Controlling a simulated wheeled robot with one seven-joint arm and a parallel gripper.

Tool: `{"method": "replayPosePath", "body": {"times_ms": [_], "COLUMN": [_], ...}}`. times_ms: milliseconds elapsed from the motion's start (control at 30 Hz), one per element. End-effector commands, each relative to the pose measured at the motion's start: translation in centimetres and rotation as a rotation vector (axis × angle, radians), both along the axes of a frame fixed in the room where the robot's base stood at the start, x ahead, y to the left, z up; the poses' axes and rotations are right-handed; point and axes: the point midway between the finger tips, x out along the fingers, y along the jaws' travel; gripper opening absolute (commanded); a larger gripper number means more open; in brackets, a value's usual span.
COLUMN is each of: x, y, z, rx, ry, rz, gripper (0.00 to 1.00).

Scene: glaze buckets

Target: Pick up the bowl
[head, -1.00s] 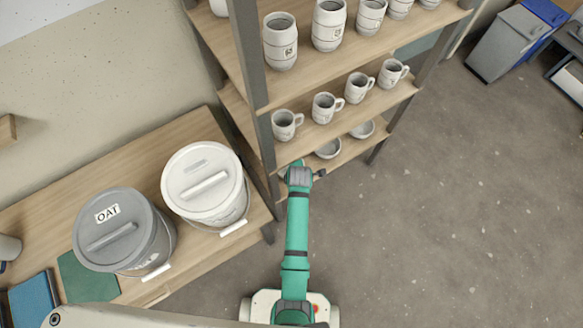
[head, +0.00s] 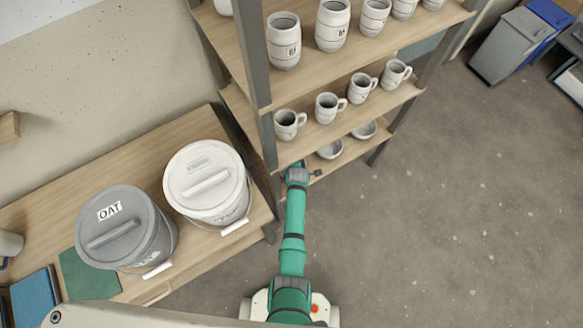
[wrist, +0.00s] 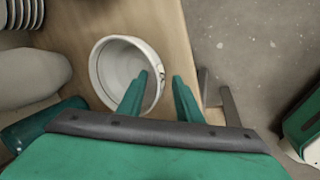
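A white bowl (wrist: 104,76) stands upright on a wooden shelf in the wrist view, with a small dark mark by its right rim. My gripper (wrist: 160,76) is open and empty. Its left finger overlaps the bowl's inside and its right finger lies outside the right rim, so the rim shows between them. I cannot tell whether the fingers touch the bowl or are above it. In the head view my arm reaches the lowest shelf and hides the fingers. Two white bowls, a nearer one (head: 330,150) and a farther one (head: 364,130), show right of my wrist.
Mugs (head: 327,107) stand on the shelf above, close over my wrist. Large jars (head: 283,41) stand higher. In the wrist view a pale rounded object (wrist: 35,75) and stacked plates (wrist: 20,12) lie left of the bowl. Two lidded buckets (head: 208,183) stand on the left table.

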Motion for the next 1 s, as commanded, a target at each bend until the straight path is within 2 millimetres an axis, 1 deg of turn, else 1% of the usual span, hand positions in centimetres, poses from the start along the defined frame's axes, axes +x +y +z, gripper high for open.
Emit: {"method": "replayPosePath", "body": {"times_ms": [100,333,367,400,467,833,1000], "x": [0.20,0.18,0.18,0.18,0.17,0.16,0.07], "y": [0.07,0.23,0.25,0.26,0.28,0.22,0.11], "z": [-0.46,-0.49,-0.49,-0.49,-0.49,-0.44,0.15], "rx": [0.000,0.000,0.000,0.000,-0.001,0.000,-0.001], "ry": [-0.001,-0.001,-0.001,-0.001,-0.001,0.000,0.000], "rz": [0.001,0.004,0.004,0.004,0.005,0.004,0.003], "gripper": [0.32,0.32,0.25,0.15,0.01,0.00,0.00]}}
